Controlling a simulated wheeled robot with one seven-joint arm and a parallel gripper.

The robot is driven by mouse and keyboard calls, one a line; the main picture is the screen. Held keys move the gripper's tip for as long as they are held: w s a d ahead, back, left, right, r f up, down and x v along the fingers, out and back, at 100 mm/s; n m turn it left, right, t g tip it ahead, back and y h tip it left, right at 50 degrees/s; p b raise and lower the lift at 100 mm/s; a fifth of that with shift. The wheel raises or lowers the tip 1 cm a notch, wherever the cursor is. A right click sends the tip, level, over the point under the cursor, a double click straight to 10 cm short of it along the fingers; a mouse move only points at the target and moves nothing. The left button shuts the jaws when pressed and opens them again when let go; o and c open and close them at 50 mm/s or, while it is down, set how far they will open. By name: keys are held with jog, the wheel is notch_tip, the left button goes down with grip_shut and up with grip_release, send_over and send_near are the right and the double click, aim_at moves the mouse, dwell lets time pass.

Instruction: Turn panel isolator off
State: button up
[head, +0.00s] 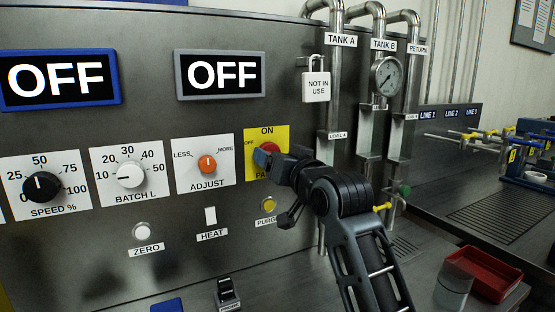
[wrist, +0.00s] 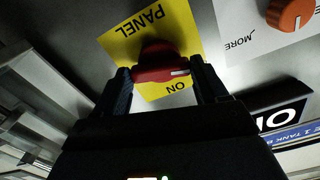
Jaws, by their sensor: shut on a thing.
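The panel isolator is a red knob (head: 270,147) on a yellow plate (head: 281,134) marked ON at its top and OFF at its left. My gripper (head: 267,157) reaches it from the lower right and covers part of the plate and its lower word. In the wrist view, the plate appears roughly upside down. My gripper (wrist: 160,74) has one finger on each side of the red knob (wrist: 158,58) and is shut on it. The knob's white mark points right in that view, near the ON word. The OFF word is hidden there.
An orange ADJUST knob (head: 208,163) sits left of the isolator. A yellow PURGE button (head: 268,205) is below it. Metal pipes (head: 337,90), a gauge (head: 386,76) and a white padlock (head: 316,86) are to the right. A red tray (head: 485,272) is on the counter.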

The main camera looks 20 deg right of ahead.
jog(key=shift+f+n, duration=0.1)
jog(key=shift+n, duration=1.4)
jog(key=o, duration=1.1)
jog(key=shift+c, duration=0.2)
jog(key=s+b, duration=0.1)
jog(key=s, duration=0.6)
jog(key=shift+s+d, duration=0.35)
jog(key=shift+s, duration=0.05)
